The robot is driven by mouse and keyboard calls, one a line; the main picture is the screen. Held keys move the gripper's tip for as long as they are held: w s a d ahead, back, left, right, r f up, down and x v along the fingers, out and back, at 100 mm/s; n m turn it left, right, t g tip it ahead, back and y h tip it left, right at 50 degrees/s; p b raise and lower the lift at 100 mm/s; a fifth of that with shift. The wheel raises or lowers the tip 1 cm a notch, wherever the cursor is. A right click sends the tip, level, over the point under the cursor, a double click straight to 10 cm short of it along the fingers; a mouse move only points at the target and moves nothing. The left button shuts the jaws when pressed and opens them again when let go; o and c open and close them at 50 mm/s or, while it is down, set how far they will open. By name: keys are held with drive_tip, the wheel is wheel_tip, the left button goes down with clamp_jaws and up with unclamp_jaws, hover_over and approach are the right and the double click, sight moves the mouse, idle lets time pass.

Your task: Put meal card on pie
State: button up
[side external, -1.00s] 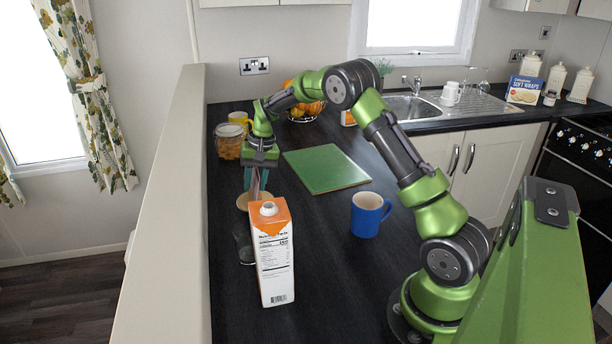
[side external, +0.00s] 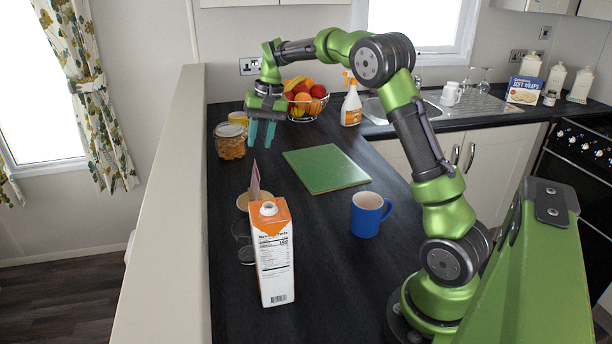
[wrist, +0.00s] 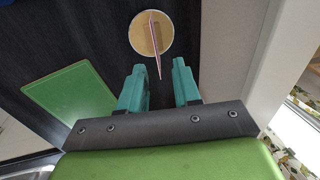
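The pie (wrist: 142,39) is a round tan disc on the dark counter, behind the carton. In the side view only part of the pie (side external: 242,201) shows. The meal card (side external: 255,181) is a thin pinkish card standing up, tilted, at the pie. In the wrist view the meal card (wrist: 155,45) is seen nearly edge-on over the pie and looks to be on it. My gripper (side external: 262,138) is raised above and behind the card, apart from it. Its teal fingers (wrist: 159,82) are open with nothing between them.
An orange and white carton (side external: 275,255) and a clear glass (side external: 244,240) stand in front of the pie. A jar (side external: 230,142), a green board (side external: 327,168), a blue mug (side external: 367,214) and a fruit bowl (side external: 304,100) are around. The counter between the board and carton is clear.

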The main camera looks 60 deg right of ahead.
drive_tip(key=s+a+r+n+t, duration=0.2)
drive_tip(key=s+a+r, duration=0.2)
drive_tip(key=s+a, duration=0.4)
drive_tip(key=s+a+r+n+t, duration=0.15)
drive_tip(key=s+a+r, duration=0.25)
drive_tip(key=s+a, duration=0.4)
drive_tip(key=s+a+f+n+t, duration=0.1)
drive_tip(key=s+f, duration=0.3)
drive_tip(key=s, duration=0.5)
drive_tip(key=shift+a+t, duration=0.35)
drive_tip(key=shift+a, duration=0.55)
